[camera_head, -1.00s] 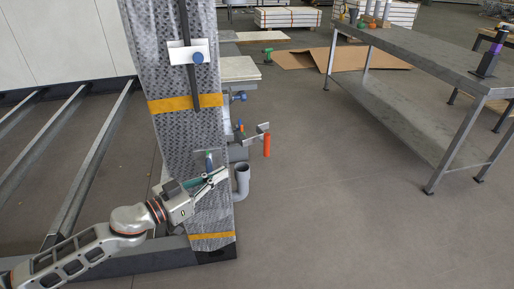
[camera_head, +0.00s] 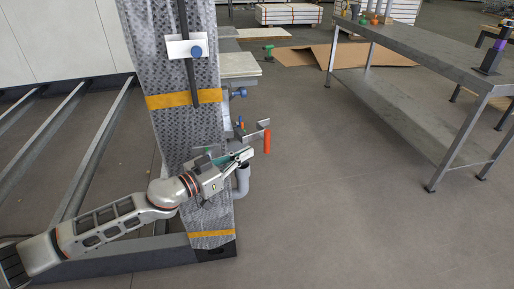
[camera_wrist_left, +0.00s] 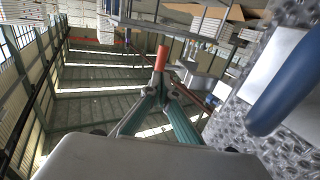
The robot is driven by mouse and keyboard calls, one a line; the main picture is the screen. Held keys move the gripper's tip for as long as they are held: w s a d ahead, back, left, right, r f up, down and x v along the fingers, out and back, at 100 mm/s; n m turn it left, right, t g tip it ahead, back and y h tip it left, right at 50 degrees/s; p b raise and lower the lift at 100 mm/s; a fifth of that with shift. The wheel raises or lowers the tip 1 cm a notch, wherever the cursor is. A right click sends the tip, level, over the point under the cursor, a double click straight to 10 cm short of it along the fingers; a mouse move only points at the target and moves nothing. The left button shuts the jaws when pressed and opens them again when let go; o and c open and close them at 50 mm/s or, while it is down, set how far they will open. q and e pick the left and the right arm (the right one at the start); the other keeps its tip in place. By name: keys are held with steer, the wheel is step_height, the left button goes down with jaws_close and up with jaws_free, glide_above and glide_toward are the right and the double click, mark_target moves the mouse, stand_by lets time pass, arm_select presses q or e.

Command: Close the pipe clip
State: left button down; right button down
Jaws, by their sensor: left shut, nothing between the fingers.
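The pipe clip (camera_head: 250,133) is a metal bracket with an orange handle (camera_head: 267,141) hanging at its right end, on the right side of the wrapped column. My left gripper (camera_head: 250,154) is shut and empty, just below and left of the orange handle. In the left wrist view the shut fingertips (camera_wrist_left: 160,82) meet right below the orange handle (camera_wrist_left: 161,58); I cannot tell whether they touch it. The gripper hides part of the clip's lower area. My right gripper is not in view.
The wrapped column (camera_head: 175,130) stands behind my left arm. A grey pipe elbow (camera_head: 242,180) is just below the gripper. A metal table (camera_head: 430,62) stands right; the floor between is clear.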

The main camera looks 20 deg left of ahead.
mark_target(265, 143)
arm_select(q)
steer(key=shift+x, duration=2.35)
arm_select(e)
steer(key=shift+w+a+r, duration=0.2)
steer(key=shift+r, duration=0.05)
arm_select(q)
steer(key=shift+d+r, duration=0.1)
